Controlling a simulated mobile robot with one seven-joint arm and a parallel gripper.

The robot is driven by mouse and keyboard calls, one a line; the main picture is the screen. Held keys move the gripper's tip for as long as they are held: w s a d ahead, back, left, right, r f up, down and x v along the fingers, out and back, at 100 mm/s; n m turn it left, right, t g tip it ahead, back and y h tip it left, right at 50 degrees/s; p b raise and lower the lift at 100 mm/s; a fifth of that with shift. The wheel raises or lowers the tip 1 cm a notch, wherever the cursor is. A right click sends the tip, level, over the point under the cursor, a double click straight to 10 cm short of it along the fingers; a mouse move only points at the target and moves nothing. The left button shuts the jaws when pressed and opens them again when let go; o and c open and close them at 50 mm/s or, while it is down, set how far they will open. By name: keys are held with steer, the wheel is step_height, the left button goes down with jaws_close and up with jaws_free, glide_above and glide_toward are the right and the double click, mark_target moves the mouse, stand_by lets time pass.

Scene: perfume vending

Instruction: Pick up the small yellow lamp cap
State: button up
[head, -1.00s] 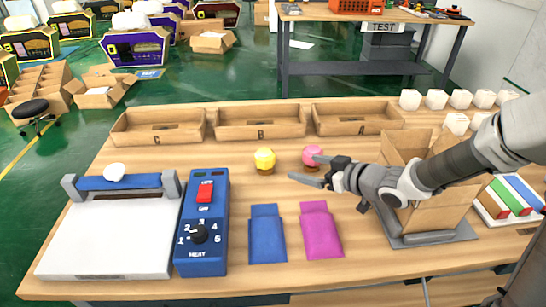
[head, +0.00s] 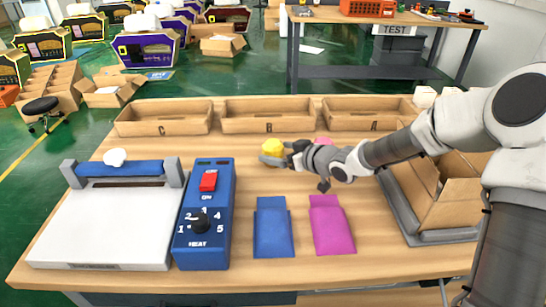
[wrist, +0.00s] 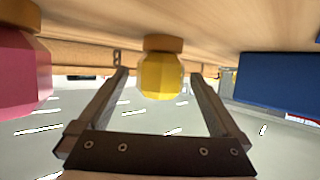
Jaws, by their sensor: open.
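The small yellow lamp cap (head: 273,147) stands on the table in front of the bin marked B. In the wrist view the yellow cap (wrist: 161,76) is faceted, with a brown base, and shows between the two fingers. My gripper (head: 272,160) is at the cap, coming from the right. It is open, with one finger on either side of the cap in the wrist view (wrist: 160,85). I see a gap between the cap and each finger there. The head view partly hides the cap's lower part behind my gripper.
A pink cap (head: 324,141) is partly hidden behind my arm; it is at the left of the wrist view (wrist: 22,75). Blue (head: 273,228) and magenta (head: 331,226) pouches lie in front. A blue control box (head: 204,215) and a white sealer (head: 100,228) stand left. A cardboard box (head: 440,205) is right.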

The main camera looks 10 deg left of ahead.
steer(key=x, duration=0.2)
steer(key=shift+w+a+f, duration=0.15)
steer(key=shift+a, duration=0.1)
steer(key=c, duration=1.3)
